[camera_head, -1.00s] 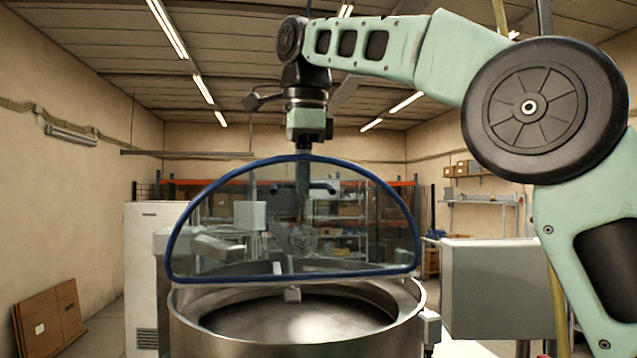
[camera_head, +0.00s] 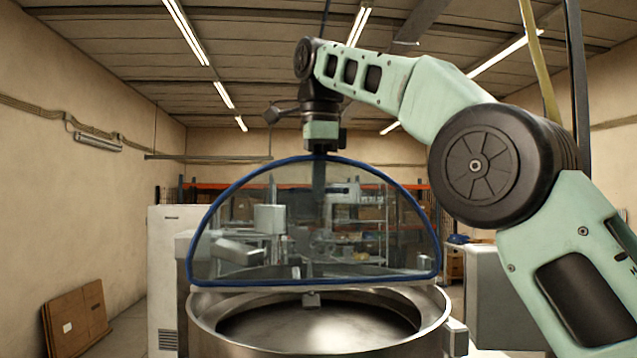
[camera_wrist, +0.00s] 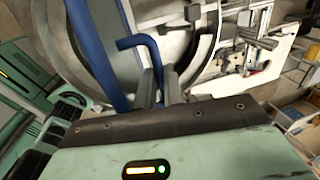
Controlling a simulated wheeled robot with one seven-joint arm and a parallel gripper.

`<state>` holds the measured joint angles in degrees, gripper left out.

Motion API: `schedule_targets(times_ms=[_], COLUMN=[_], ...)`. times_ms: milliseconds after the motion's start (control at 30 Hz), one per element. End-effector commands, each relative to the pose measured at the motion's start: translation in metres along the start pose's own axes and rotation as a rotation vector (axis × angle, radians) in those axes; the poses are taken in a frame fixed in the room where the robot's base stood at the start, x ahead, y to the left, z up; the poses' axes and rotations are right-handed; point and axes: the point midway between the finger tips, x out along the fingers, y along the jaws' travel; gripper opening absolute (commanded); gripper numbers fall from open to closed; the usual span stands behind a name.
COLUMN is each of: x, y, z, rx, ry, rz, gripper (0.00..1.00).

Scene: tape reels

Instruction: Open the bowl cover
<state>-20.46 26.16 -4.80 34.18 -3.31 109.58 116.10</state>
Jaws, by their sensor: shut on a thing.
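The bowl cover (camera_head: 250,245) is a clear panel with a blue rim. It stands raised at the back of the round steel bowl (camera_head: 420,318), whose front opening is uncovered. My gripper (camera_head: 320,190) reaches down from above behind the cover and shows dimly through it. In the wrist view, my gripper (camera_wrist: 165,80) is shut on the blue handle (camera_wrist: 135,42) of the cover. The blue rim (camera_wrist: 90,45) runs just left of the fingers. The exact contact at the fingertips is partly hidden.
A white cabinet (camera_head: 165,260) stands left of the bowl, and a grey box (camera_head: 490,285) is to the right. Flat cardboard (camera_head: 78,320) leans at the left wall. Shelving is behind the cover. Floor is clear between cardboard and cabinet.

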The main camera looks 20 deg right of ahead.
Motion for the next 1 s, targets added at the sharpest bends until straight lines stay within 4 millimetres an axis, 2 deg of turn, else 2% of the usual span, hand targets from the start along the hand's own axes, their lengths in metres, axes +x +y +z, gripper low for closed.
schedule_targets(times_ms=[33,100,133,667,833,1000], x=[0.006,0.006,0.006,0.000,-0.004,-0.008], y=[0.000,0.000,0.000,0.002,0.013,0.034], z=[0.000,0.000,0.000,0.000,0.000,-0.004], rx=[0.001,0.001,0.001,-0.001,-0.002,-0.003], ry=[0.008,0.008,0.007,0.000,-0.001,-0.001], rz=[0.014,0.014,0.013,0.003,0.003,0.003], gripper=[0.00,0.24,0.32,0.32,0.32,0.32])
